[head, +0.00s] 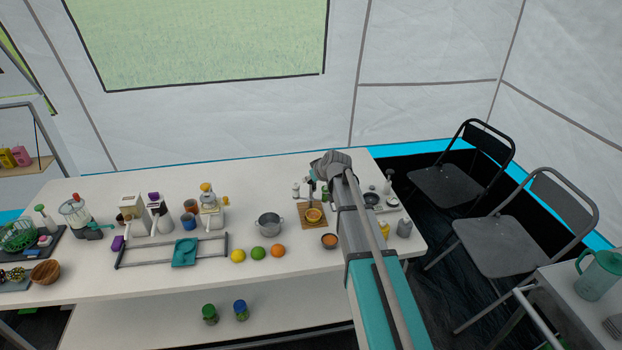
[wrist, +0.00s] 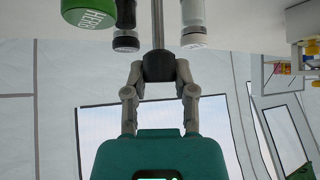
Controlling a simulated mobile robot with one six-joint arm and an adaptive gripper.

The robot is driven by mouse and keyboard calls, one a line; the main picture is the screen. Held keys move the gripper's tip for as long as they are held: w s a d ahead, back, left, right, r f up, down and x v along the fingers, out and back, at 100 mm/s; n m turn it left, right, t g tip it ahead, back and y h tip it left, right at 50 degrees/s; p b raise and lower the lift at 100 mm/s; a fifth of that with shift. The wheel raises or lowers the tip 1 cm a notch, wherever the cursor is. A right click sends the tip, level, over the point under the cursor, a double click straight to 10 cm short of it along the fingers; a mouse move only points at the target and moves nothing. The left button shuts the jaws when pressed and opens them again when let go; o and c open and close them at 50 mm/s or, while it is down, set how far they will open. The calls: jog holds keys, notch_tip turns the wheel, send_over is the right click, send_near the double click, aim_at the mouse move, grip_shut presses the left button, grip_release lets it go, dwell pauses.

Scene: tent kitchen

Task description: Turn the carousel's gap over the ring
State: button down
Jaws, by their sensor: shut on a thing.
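The carousel shows in the wrist view as a thin grey post with a dark knob (wrist: 158,66) and containers around it: a green one with lettering (wrist: 88,12), a dark-capped one (wrist: 125,40) and a white one (wrist: 194,38). My gripper (wrist: 158,72) is shut on the knob, its two grey fingers on either side. In the head view my gripper (head: 318,168) is at the far right part of the table, and the carousel is partly hidden behind my arm, with a small white container (head: 296,190) beside it. I cannot make out the ring or the gap.
On the white table (head: 300,262), a wooden board (head: 305,224) with a yellow item (head: 313,215) lies in front of the carousel.

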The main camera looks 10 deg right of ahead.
jog(key=shift+n+g+y, duration=0.9)
jog(key=shift+n+y, duration=0.3)
jog(key=shift+n, duration=0.7)
jog(key=shift+c, duration=2.1)
grip_release()
jog(key=shift+s+m, duration=0.1)
jog(key=shift+m, duration=0.3)
jog(key=shift+m+t+h, duration=0.8)
jog(key=shift+m+h, duration=0.3)
jog(key=shift+m, duration=0.2)
jog(key=shift+m+t+h, duration=0.5)
jog(key=shift+m+h, duration=1.5)
jog(key=shift+m, duration=0.7)
